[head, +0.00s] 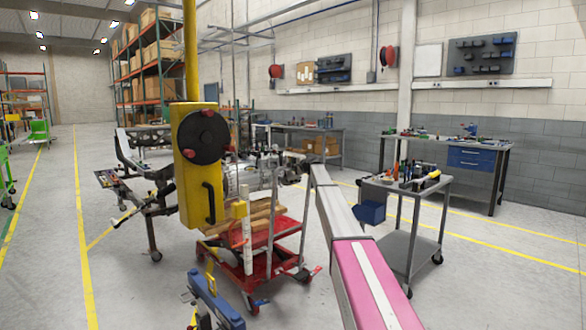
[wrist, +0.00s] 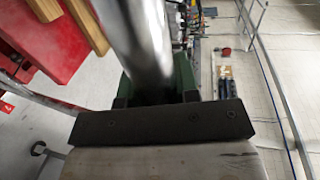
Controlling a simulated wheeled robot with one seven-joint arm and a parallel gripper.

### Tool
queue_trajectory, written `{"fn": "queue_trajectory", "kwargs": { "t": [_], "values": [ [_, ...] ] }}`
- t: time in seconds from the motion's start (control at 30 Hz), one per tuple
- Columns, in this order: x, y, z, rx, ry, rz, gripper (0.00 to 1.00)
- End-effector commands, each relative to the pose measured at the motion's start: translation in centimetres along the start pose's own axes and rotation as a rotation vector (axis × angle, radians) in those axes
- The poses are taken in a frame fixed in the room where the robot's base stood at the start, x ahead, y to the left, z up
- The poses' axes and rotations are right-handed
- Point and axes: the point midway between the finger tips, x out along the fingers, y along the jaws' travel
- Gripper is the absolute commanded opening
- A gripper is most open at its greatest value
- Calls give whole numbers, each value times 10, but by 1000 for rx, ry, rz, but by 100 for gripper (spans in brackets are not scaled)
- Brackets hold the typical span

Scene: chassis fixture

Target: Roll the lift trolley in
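The lift trolley (head: 246,281) is a low red frame on casters with a stack of wooden blocks (head: 250,213) on it and grey upright handle posts at its right side. It stands on the floor in the middle of the head view. My arm reaches forward to the handle's top, where my gripper (head: 290,166) is small and partly hidden. In the wrist view, a shiny handle tube (wrist: 140,35) runs down between the two dark fingers of my gripper (wrist: 157,93), which look closed around it. The fingertip contact is hidden. The trolley's red edge (wrist: 40,50) shows upper left.
A chassis frame on stands (head: 150,185) lies behind and left of the trolley. A yellow hoist post with a control box (head: 195,190) stands in front. A grey tool cart (head: 408,245) is close on the right. A workbench (head: 470,160) lines the wall. The left floor lane is clear.

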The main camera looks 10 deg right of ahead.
Motion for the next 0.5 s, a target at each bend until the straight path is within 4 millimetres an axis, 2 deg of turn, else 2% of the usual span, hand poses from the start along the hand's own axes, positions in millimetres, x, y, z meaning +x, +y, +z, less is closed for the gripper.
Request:
{"fn": "queue_trajectory", "kwargs": {
  "t": [0.03,0.07,0.1,0.5],
  "values": [
    [0,0,0,0,0,0,12],
    [0,0,0,0,0,0,3],
    [0,0,0,0,0,0,0],
    [10,-3,-1,0,0,-1,0]
  ]
}}
